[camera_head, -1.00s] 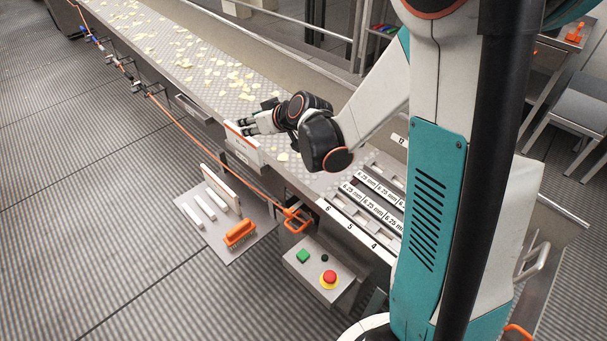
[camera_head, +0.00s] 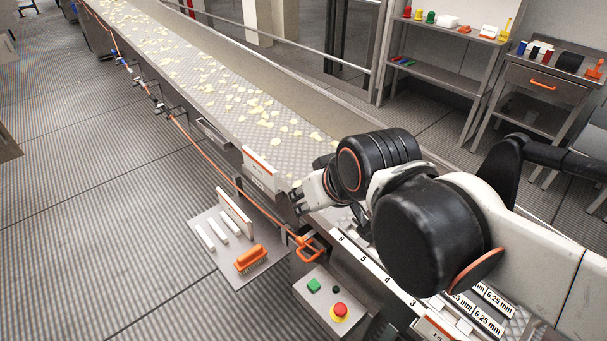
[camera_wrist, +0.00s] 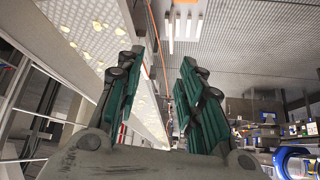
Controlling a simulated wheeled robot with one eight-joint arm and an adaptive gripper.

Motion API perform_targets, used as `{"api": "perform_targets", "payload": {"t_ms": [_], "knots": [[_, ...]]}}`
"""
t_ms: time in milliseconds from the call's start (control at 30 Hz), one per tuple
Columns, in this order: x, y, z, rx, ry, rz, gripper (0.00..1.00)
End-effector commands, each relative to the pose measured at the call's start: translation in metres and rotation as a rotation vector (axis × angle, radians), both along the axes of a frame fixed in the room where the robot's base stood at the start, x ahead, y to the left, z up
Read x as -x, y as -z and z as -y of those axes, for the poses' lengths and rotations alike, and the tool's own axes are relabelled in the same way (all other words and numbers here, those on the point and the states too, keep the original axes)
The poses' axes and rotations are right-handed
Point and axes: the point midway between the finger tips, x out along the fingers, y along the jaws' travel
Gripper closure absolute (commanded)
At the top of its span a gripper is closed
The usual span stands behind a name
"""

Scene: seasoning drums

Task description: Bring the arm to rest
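My gripper (camera_head: 308,190) shows in the head view at the near end of the conveyor, beside its edge, partly hidden behind the black wrist joints of my arm. In the wrist view my gripper (camera_wrist: 160,62) has its two green and dark fingers spread apart. Nothing is held between them. My arm is folded in front of the body, over the slotted rack with number labels, and hides part of that rack.
The conveyor (camera_head: 235,100) carries scattered pale flakes. A side shelf (camera_head: 228,245) holds an orange brush (camera_head: 250,258) and white bars. A control box (camera_head: 325,300) has a red stop button (camera_head: 340,310). A shelf rack (camera_head: 450,70) and a side table (camera_head: 545,85) stand at the back right.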

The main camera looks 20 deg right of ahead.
Motion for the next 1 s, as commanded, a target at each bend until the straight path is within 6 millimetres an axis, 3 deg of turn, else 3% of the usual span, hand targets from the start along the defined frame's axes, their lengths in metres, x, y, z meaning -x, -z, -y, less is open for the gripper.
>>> {"api": "perform_targets", "payload": {"t_ms": [100, 233, 1000], "knots": [[0.019, 0.003, 0.004, 0.012, 0.023, -0.013, 0.65], [0.027, 0.004, 0.006, 0.018, 0.036, -0.021, 0.65], [0.028, 0.004, 0.006, 0.018, 0.038, -0.021, 0.65]]}}
